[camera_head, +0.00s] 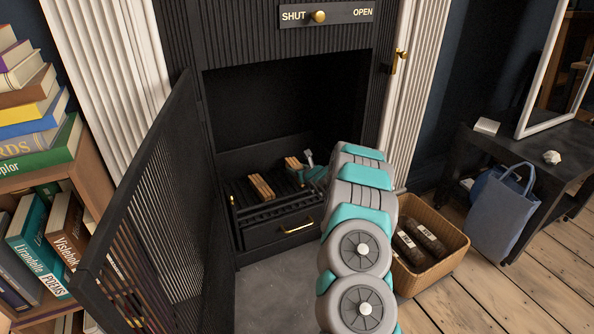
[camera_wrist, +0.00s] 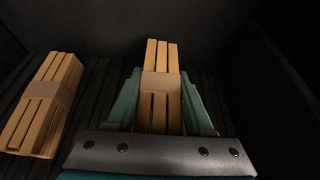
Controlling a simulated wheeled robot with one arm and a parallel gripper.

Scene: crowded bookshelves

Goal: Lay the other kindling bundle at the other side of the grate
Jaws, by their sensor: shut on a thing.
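One kindling bundle (camera_head: 262,187) lies on the left part of the black grate (camera_head: 272,210); it also shows at the left of the wrist view (camera_wrist: 42,103). The other kindling bundle (camera_wrist: 160,85), pale sticks with a paper band, is between the fingers of my gripper (camera_wrist: 162,105). My gripper is shut on it, over the right part of the grate. In the head view the held bundle's end (camera_head: 293,163) shows just beyond my gripper (camera_head: 308,168). My arm hides the grate's right end. I cannot tell whether the held bundle touches the bars.
A black mesh screen door (camera_head: 160,190) stands open at the left. A wicker basket (camera_head: 440,262) with wrapped logs stands right of my arm. A drawer with a brass handle (camera_head: 296,228) is under the grate. The firebox walls close in around my gripper.

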